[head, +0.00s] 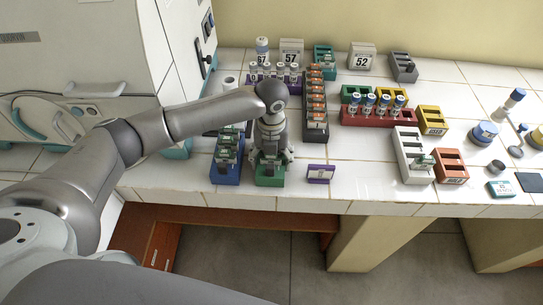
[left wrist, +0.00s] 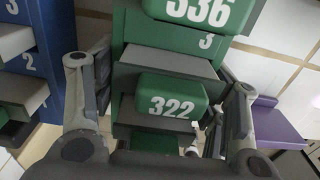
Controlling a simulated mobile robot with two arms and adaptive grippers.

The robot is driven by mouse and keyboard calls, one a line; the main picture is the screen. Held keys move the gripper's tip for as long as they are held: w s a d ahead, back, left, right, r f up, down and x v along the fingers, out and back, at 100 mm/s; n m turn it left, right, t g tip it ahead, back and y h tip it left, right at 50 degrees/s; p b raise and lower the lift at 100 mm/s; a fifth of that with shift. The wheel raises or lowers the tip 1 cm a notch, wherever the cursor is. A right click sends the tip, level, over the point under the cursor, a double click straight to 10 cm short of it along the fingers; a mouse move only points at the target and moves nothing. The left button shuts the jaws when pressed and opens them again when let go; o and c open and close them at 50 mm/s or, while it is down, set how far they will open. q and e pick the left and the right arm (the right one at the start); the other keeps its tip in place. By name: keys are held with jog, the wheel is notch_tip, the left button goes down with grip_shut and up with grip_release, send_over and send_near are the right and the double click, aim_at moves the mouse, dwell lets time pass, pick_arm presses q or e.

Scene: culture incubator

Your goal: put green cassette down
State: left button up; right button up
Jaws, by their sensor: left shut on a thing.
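The green cassette marked 322 (left wrist: 170,103) sits between the fingers of my left gripper (left wrist: 165,125) in the left wrist view. The gripper is shut on it. The cassette is at the front of the green rack (left wrist: 170,62), under its shelf marked 3; how far it reaches into the slot is hidden. Another green cassette, marked 336 (left wrist: 200,12), is higher in the rack. In the head view my left gripper (head: 270,152) is at the green rack (head: 270,181) near the table's front edge and covers most of it. My right gripper is not in view.
A blue rack (head: 226,176) stands close on the left of the green rack. A purple holder (head: 320,174) is on its right, and a tall dark rack with orange cassettes (head: 316,100) stands behind. A white rack (head: 409,155) is further right, with clear tiles between.

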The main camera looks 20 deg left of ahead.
pick_arm(q)
jog(key=o, duration=1.1)
jog(key=shift+f, duration=0.15)
notch_tip(320, 180, up, 12)
jog(key=shift+r+b, duration=0.2)
jog(key=shift+b, duration=0.7)
